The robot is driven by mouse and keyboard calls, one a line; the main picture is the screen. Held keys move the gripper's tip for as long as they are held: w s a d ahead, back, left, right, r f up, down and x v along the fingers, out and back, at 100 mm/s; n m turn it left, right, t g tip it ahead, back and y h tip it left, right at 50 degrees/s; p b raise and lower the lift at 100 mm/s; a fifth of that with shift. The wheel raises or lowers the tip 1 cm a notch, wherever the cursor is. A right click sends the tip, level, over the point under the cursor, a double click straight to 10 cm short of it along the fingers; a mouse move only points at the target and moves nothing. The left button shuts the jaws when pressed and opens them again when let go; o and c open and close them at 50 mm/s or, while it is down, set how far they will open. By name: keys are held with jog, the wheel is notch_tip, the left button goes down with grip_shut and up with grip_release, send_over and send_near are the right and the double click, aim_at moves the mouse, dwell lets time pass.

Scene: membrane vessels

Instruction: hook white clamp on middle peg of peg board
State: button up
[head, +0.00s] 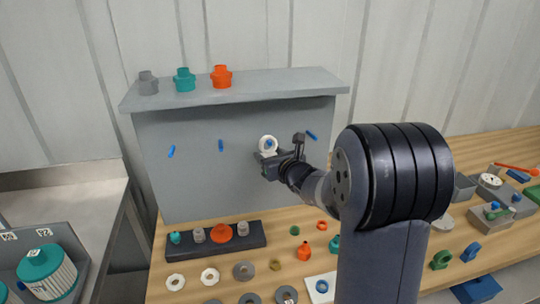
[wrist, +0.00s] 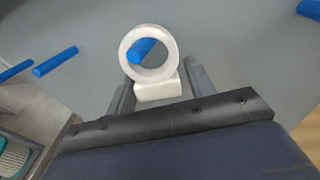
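The white clamp (wrist: 157,92) is a ring on a small block-shaped foot; it also shows in the head view (head: 268,152). My gripper (wrist: 160,84) has one finger on each side of the foot, and it shows in the head view (head: 272,160) in front of the grey peg board (head: 190,185). A blue peg (wrist: 140,50) shows through the ring's hole. I cannot tell how deep the peg sits in the ring. More blue pegs are on the board: two to the left (head: 171,151) (head: 221,146) and one to the right (head: 311,135).
Grey, teal and orange fittings (head: 184,80) stand on top of the board. Below it, a dark rack (head: 258,240) holds several fittings, and loose rings and parts lie on the wooden table (head: 150,285). A teal-capped vessel (head: 45,270) stands at the lower left.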

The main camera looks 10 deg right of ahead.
jog(key=o, duration=0.3)
jog(key=b+v, duration=0.1)
jog(key=v, duration=1)
jog(key=shift+b, duration=0.35)
jog(key=p+x, duration=0.1)
jog(key=x, duration=0.9)
jog(key=shift+w+a+p, duration=0.15)
jog(key=shift+w+p, duration=0.2)
jog(key=shift+p, duration=0.05)
jog(key=shift+w+r+p, duration=0.1)
jog(key=shift+p, duration=0.2)
jog(key=shift+s+r+p, duration=0.1)
jog(key=shift+s+p, duration=0.2)
